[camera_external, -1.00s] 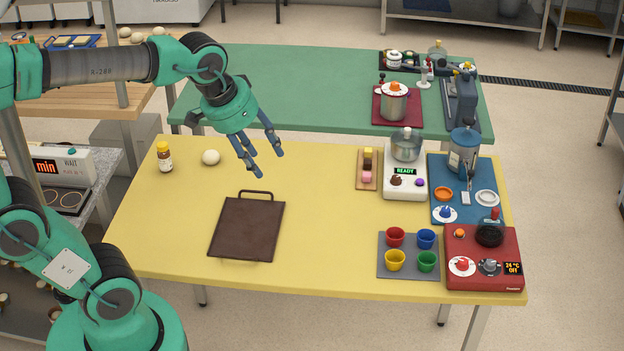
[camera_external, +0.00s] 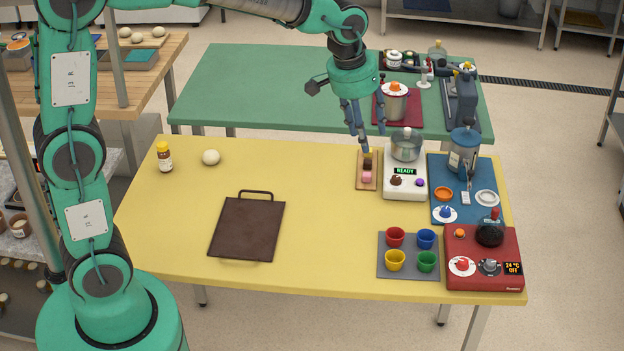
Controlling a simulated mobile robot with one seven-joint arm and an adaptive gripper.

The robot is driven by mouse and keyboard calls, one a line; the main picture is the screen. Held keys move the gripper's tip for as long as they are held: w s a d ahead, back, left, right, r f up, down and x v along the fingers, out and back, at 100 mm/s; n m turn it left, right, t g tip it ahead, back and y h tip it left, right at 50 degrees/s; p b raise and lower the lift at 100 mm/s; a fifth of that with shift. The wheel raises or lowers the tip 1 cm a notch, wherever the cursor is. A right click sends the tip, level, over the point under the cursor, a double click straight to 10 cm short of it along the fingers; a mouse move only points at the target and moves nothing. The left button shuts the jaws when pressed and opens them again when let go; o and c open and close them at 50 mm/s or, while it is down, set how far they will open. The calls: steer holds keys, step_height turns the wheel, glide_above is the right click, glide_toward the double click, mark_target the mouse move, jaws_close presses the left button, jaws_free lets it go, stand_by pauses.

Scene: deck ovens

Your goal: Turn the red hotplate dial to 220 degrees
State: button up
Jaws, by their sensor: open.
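The red hotplate (camera_external: 483,281) stands at the front right corner of the yellow table. On its top are a red-and-white dial (camera_external: 462,266) at the left, a dark grey dial (camera_external: 489,267) beside it and a small display (camera_external: 513,268) that reads 24 °C and OFF. A dark round piece (camera_external: 490,234) sits on its rear part. My gripper (camera_external: 360,143) is open and empty, pointing down above the back of the yellow table, well behind and left of the hotplate. The dial's exact setting is too small to read.
Four-coloured cups on a grey mat (camera_external: 408,272) stand just left of the hotplate. A blue mat (camera_external: 440,170) with a jug, rings and a blue-knobbed piece lies behind it. A white scale-like device (camera_external: 405,190) reads READY. A brown board (camera_external: 246,228) lies mid-table; the yellow surface around it is clear.

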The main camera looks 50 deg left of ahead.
steer(key=w+d+f+p, duration=0.2)
steer(key=w+d+f, duration=0.15)
steer(key=w, duration=0.35)
steer(key=n+g+p, duration=0.2)
steer(key=g+p, duration=0.1)
steer(key=p, duration=0.6)
glide_above(464, 261)
step_height(464, 261, down, 20)
steer(key=shift+r, duration=0.2)
steer(key=shift+f, duration=0.15)
step_height(464, 261, down, 14)
steer(key=shift+r, duration=0.25)
steer(key=shift+c, duration=0.3)
jaws_close()
